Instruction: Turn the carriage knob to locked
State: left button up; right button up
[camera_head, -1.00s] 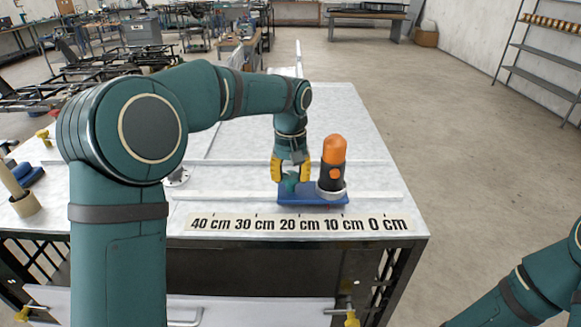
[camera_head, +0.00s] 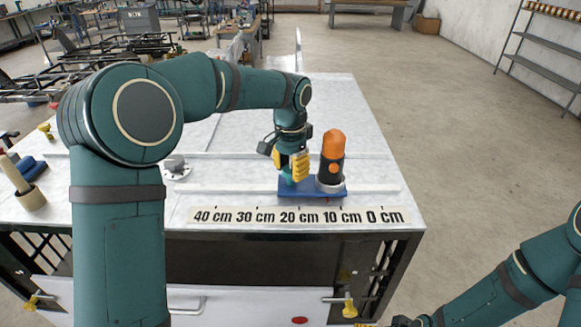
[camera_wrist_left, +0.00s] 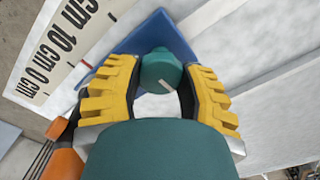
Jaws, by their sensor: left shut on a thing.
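The carriage is a blue plate (camera_head: 312,194) on a rail near the table's front edge, behind the centimetre scale. A black and orange cylinder (camera_head: 332,160) stands upright on its right part. The teal knob (camera_wrist_left: 161,71) sits on the plate and bears a pale line mark on its top. My left gripper (camera_head: 294,175), with yellow ridged fingers, points down over the knob. In the left wrist view the fingers are on both sides of the knob, shut on it. The right gripper (camera_head: 402,322) shows only partly at the bottom edge; its fingers cannot be made out.
The white scale strip (camera_head: 299,217) runs along the table's front, with 0 cm at the right. A grey round fitting (camera_head: 176,167) stands on the table left of the carriage. The table's back is clear.

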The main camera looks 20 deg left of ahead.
aim_at(291, 169)
pick_arm(q)
jog(key=shift+m, duration=0.5)
jog(key=o, duration=1.2)
notch_tip(291, 169, up, 12)
